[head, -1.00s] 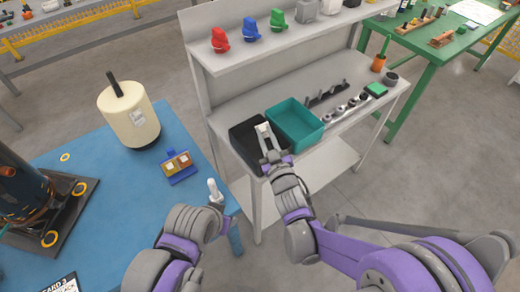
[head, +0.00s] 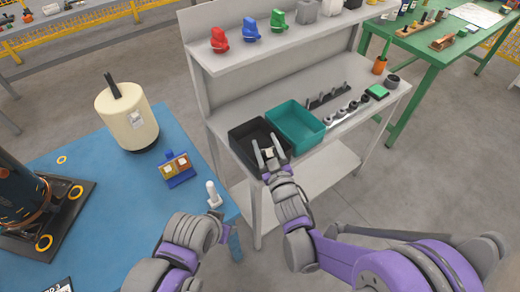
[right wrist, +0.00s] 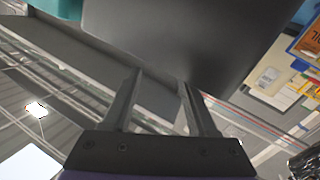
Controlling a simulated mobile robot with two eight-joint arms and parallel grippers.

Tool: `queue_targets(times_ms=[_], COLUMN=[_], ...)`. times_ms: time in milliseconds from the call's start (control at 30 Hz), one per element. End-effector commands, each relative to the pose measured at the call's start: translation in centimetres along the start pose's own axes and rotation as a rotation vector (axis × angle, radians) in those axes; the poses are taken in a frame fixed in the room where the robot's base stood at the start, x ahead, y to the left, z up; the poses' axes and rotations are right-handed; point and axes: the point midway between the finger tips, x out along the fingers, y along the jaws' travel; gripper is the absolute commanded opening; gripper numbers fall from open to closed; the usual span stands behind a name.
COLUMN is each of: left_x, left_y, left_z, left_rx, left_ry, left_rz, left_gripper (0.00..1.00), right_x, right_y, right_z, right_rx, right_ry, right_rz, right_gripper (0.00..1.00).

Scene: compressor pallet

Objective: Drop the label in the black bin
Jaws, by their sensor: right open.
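The black bin (head: 237,143) sits on the grey workbench, left of a teal bin. My right gripper (head: 265,146) is open at the black bin's near side. A small pale label (head: 269,152) shows between its spread fingers, against the bin's dark inside; I cannot tell whether it rests on the bin floor. In the right wrist view my right gripper's fingers (right wrist: 160,88) are apart with nothing between them, below a dark bin wall (right wrist: 170,40). My left gripper (head: 213,194) is seen edge-on over the blue table's right edge, its jaw state unclear.
The teal bin (head: 302,119) stands against the black bin's right side. A shelf (head: 285,40) with coloured parts overhangs the bench (head: 228,98). The blue table (head: 105,180) at left holds a cream tank (head: 126,118) and a small blue stand (head: 177,168).

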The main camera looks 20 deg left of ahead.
Motion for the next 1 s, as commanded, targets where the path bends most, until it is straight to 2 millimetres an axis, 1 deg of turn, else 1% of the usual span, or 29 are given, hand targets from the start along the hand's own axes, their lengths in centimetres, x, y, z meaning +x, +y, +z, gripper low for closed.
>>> queue_targets(times_ms=[67,167,267,500,633,800,1000], left_x=[0.0,0.1,0.3,0.9,1.1,1.2,1.2], left_y=[0.0,0.0,0.0,0.0,0.0,0.0,0.0], left_z=[0.0,0.1,0.2,0.6,0.7,0.8,0.8], left_rx=[0.0,0.0,0.0,0.0,0.0,0.0,0.0], left_ry=[0.0,0.0,-0.001,-0.003,-0.004,-0.005,-0.004], left_rz=[0.0,0.0,0.0,0.0,0.0,0.0,0.0], left_gripper=[0.5,0.5,0.5,0.5,0.5,0.5,0.5], right_x=[-0.1,-0.8,-2.4,-7.4,-9.4,-10.7,-10.8], right_y=[0.0,0.0,0.0,0.0,0.0,0.0,0.0], right_z=[0.0,0.0,0.1,0.1,0.1,0.0,0.0], right_rx=[0.0,0.0,0.0,0.0,0.0,0.0,0.0], right_ry=[0.0,0.0,0.0,0.0,0.0,0.0,0.0], right_rz=[0.0,0.0,0.0,0.001,0.001,0.0,0.0], right_gripper=[0.58,0.58,0.58,0.58,0.58,0.58,0.58])
